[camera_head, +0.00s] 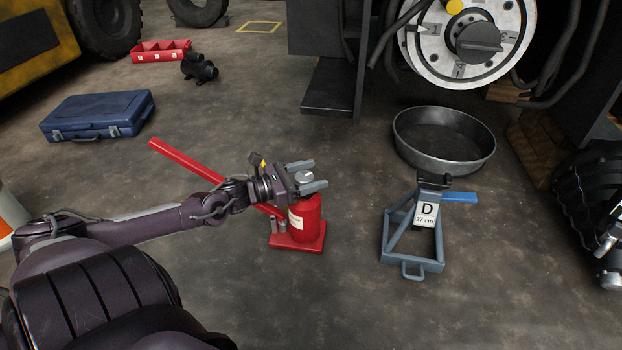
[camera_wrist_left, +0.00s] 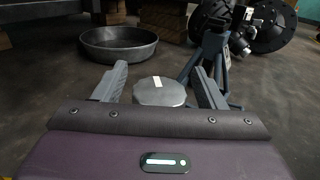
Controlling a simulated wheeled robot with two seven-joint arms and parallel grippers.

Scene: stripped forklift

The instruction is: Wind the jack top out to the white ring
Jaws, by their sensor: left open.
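The red bottle jack (camera_head: 306,220) stands upright on its red base plate, with a long red handle (camera_head: 185,160) slanting up to the left. Its round grey top (camera_head: 303,177) sits between the fingers of my left gripper (camera_head: 319,174). In the left wrist view the jack top (camera_wrist_left: 160,93) is a grey disc with a white mark, between the two spread fingers (camera_wrist_left: 161,72). Gaps show on both sides of it there. The left gripper is open around the top. No white ring shows; the screw below the top is hidden by the gripper. My right gripper is not in view.
A blue-grey stand (camera_head: 412,240) labelled D, 27 cm, is right of the jack. A metal pan (camera_head: 445,145) lies behind it. A blue case (camera_head: 98,115) and red tray (camera_head: 160,51) are at left. The floor in front of the jack is clear.

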